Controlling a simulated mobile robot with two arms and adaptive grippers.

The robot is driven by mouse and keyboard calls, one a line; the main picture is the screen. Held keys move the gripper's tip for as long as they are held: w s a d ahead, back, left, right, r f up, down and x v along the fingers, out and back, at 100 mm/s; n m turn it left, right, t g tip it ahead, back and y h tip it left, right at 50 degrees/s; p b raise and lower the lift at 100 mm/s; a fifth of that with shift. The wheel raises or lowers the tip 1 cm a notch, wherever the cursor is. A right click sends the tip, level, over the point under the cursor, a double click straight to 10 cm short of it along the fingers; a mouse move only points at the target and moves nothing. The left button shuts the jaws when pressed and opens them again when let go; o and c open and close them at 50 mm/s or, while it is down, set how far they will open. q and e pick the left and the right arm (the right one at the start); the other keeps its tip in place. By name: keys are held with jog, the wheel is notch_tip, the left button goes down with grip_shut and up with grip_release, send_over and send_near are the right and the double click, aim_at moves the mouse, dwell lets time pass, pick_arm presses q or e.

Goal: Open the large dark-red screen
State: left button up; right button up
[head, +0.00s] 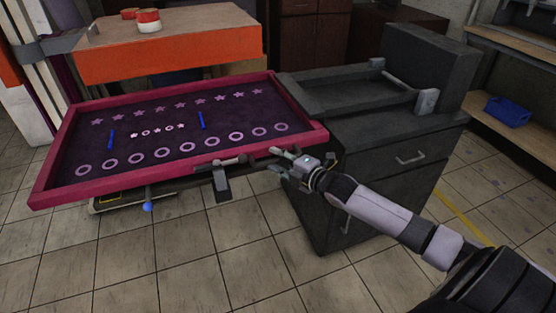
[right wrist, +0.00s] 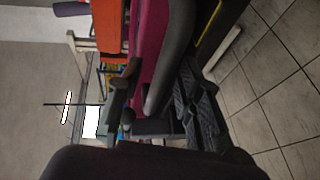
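The large dark-red screen (head: 176,187) lies roughly flat at the left in the head view, with rows of stars and rings on its dark mesh. A dark handle bar (head: 262,154) sits at its near right edge. My right gripper (head: 283,161) is at that corner, beside the bar. In the right wrist view the red frame (right wrist: 150,38) and a dark grey bar (right wrist: 173,58) run between the two spread fingers of my right gripper (right wrist: 160,82). The fingers look open around the bar; contact cannot be told. My left gripper is not in view.
An orange-fronted table (head: 170,56) with red-and-white tins (head: 148,20) stands behind the screen. A dark grey cabinet (head: 395,170) stands close to its right. A blue basket (head: 508,111) is on a right shelf. Tiled floor is clear in front.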

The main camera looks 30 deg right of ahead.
jog(key=shift+c, duration=0.4)
grip_shut()
dwell(0.6)
